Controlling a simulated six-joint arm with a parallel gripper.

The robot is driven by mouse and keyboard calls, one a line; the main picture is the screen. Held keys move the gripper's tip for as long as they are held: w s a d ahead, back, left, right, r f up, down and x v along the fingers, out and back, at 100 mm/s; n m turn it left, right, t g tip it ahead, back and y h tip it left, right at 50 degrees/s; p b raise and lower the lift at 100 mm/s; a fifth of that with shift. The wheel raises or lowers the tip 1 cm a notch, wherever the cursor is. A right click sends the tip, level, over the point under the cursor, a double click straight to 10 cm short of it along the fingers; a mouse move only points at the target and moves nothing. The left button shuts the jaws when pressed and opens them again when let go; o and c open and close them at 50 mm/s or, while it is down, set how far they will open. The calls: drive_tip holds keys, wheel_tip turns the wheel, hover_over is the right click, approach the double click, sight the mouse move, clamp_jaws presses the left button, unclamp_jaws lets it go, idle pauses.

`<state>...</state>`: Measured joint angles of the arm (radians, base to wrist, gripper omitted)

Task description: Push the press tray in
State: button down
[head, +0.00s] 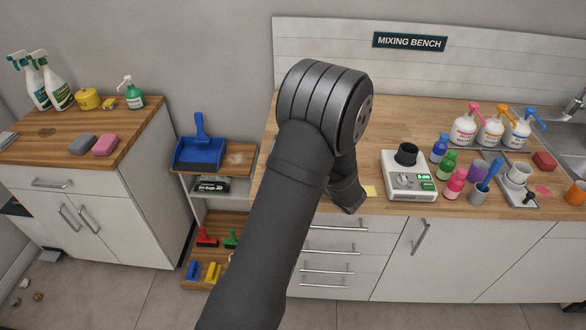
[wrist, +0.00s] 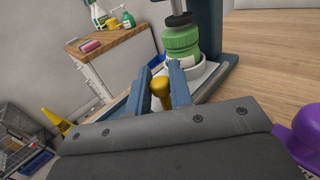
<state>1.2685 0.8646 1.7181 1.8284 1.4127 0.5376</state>
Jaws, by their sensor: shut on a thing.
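In the wrist view my gripper (wrist: 161,82) has its two blue-grey fingers shut on a brass-yellow knob (wrist: 161,93), apparently the handle of the press tray (wrist: 213,80). The tray is pale, and a green bottle (wrist: 181,39) with a dark top stands upright on it in a white ring-shaped seat. A dark blue-grey press frame (wrist: 209,28) rises beside and behind the bottle. In the head view my arm hides the press, the tray and the gripper's fingers.
The wooden bench top (head: 380,130) carries a white device (head: 408,178), several coloured bottles and cups, and pump bottles right of my arm. A purple object (wrist: 302,140) is close at the wrist view's right edge. A low shelf with a blue dustpan (head: 199,150) stands left.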

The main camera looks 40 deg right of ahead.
drive_tip(key=shift+w+d+r, duration=0.1)
drive_tip(key=shift+w+d, duration=0.15)
drive_tip(key=shift+d, duration=0.05)
drive_tip(key=c, duration=1.3)
unclamp_jaws()
drive_tip(key=shift+w+d, duration=0.1)
drive_tip(key=shift+c, duration=0.2)
drive_tip(key=shift+s, duration=0.2)
drive_tip(key=s, duration=1.7)
drive_tip(key=w, duration=1.7)
drive_tip(key=shift+w, duration=0.15)
drive_tip(key=shift+a, duration=0.2)
